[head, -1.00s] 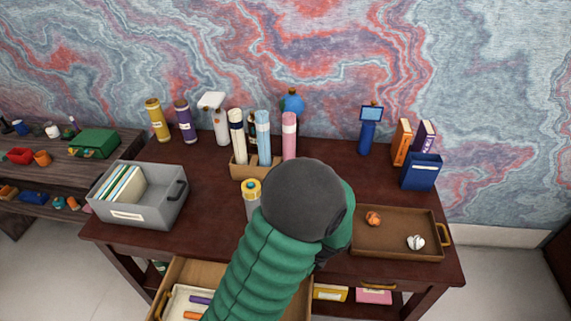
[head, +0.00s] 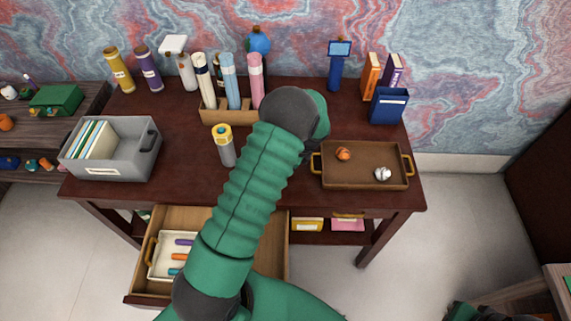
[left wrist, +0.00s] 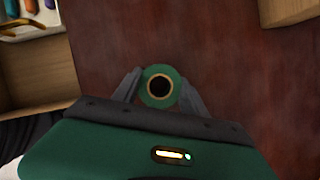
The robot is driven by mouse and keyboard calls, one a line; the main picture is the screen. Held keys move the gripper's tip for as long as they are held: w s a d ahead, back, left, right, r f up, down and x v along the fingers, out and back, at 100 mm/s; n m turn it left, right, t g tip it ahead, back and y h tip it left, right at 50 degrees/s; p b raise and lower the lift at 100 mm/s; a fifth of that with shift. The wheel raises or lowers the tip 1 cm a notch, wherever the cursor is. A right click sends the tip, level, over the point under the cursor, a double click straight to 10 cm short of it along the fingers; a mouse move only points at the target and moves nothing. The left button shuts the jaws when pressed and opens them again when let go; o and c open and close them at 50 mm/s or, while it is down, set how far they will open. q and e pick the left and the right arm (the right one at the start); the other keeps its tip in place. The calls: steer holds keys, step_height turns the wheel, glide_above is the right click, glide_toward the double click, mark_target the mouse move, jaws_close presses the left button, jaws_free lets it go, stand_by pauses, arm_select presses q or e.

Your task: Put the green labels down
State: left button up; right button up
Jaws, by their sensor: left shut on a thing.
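The green labels (left wrist: 146,96) are a green roll with a dark round hole, seen end-on in the left wrist view. My left gripper (left wrist: 160,88) is shut on the roll, one finger on each side. The dark red-brown desk top (left wrist: 200,50) lies below it. I cannot tell whether the roll touches the desk or is just above it. In the head view my left arm reaches over the desk and hides the gripper and the roll.
The brown tray (head: 340,180) with two small items stands right of my arm. The wooden holder (head: 228,117) with tall rolls is at the back. A yellow-topped cylinder (head: 226,150) and the grey bin (head: 105,172) stand left. The drawer (head: 190,220) is open in front.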

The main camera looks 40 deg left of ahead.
arm_select(q)
steer(key=shift+f, duration=0.45)
steer(key=shift+w+a+f, duration=0.1)
steer(key=shift+a+f, duration=0.05)
steer(key=shift+a, duration=0.1)
steer(key=o, duration=1.3)
steer(key=shift+a, duration=0.1)
steer(key=shift+o, duration=0.3)
